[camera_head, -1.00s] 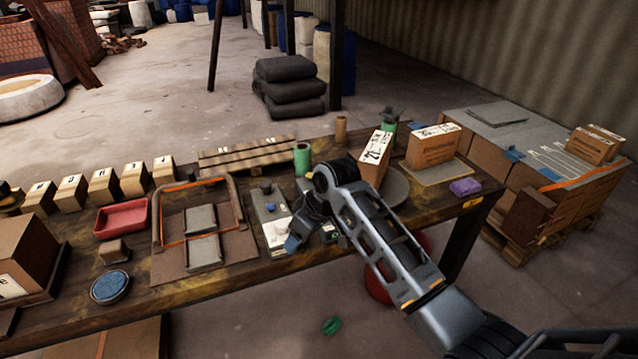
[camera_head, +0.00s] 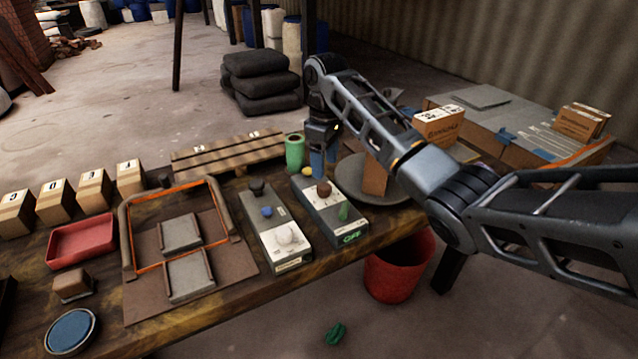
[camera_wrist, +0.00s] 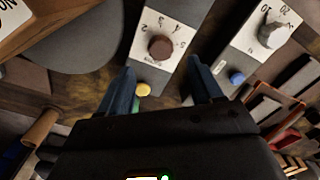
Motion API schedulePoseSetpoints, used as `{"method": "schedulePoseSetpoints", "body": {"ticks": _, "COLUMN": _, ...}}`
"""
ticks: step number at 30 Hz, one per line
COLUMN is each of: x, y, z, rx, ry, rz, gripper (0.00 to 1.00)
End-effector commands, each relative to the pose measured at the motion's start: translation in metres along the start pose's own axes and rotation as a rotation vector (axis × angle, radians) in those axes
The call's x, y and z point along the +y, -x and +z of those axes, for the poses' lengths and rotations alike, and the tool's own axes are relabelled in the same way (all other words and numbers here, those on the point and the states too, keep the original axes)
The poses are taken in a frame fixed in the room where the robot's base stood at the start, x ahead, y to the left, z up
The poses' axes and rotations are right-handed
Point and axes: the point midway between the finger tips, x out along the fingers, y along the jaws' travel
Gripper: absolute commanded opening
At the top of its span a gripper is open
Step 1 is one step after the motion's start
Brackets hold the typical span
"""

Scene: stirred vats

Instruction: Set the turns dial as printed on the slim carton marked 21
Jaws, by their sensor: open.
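A control box (camera_head: 347,226) on the bench carries a brown knob (camera_head: 323,188), a green lever and a yellow button. In the wrist view the brown knob (camera_wrist: 161,47) sits on a white plate with numerals around it; its exact setting is too small to tell. My gripper (camera_head: 322,172) points down just behind this box in the head view. In the wrist view my gripper (camera_wrist: 162,88) has its blue fingers apart with nothing between them, near the yellow button (camera_wrist: 142,89).
A second box (camera_head: 270,240) with a white dial and blue button stands left of the first. A green cylinder (camera_head: 294,151) stands close to my gripper. A tray (camera_head: 82,243), several numbered blocks and another carton (camera_head: 438,125) share the bench. A red bucket (camera_head: 397,267) stands below.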

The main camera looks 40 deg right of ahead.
Motion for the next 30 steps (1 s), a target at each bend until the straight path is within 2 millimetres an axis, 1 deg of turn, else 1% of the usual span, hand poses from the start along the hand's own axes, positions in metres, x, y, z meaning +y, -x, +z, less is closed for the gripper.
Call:
{"method": "schedulePoseSetpoints", "body": {"ticks": 6, "x": -0.001, "y": -0.034, "z": 0.001, "rx": -0.002, "ry": -0.001, "rz": -0.002, "gripper": 0.65}}
{"method": "schedulePoseSetpoints", "body": {"ticks": 9, "x": 0.000, "y": -0.048, "z": 0.001, "rx": -0.001, "ry": -0.001, "rz": -0.001, "gripper": 0.65}}
{"method": "schedulePoseSetpoints", "body": {"ticks": 13, "x": 0.000, "y": -0.061, "z": 0.001, "rx": 0.000, "ry": -0.001, "rz": 0.000, "gripper": 0.65}}
{"method": "schedulePoseSetpoints", "body": {"ticks": 17, "x": 0.000, "y": -0.067, "z": 0.001, "rx": 0.001, "ry": -0.001, "rz": 0.000, "gripper": 0.65}}
{"method": "schedulePoseSetpoints", "body": {"ticks": 24, "x": 0.000, "y": -0.068, "z": 0.000, "rx": 0.002, "ry": -0.001, "rz": 0.000, "gripper": 0.65}}
{"method": "schedulePoseSetpoints", "body": {"ticks": 26, "x": 0.000, "y": -0.068, "z": 0.000, "rx": 0.002, "ry": -0.001, "rz": 0.000, "gripper": 0.60}}
{"method": "schedulePoseSetpoints", "body": {"ticks": 30, "x": -0.001, "y": -0.068, "z": 0.000, "rx": 0.002, "ry": 0.000, "rz": 0.000, "gripper": 0.47}}
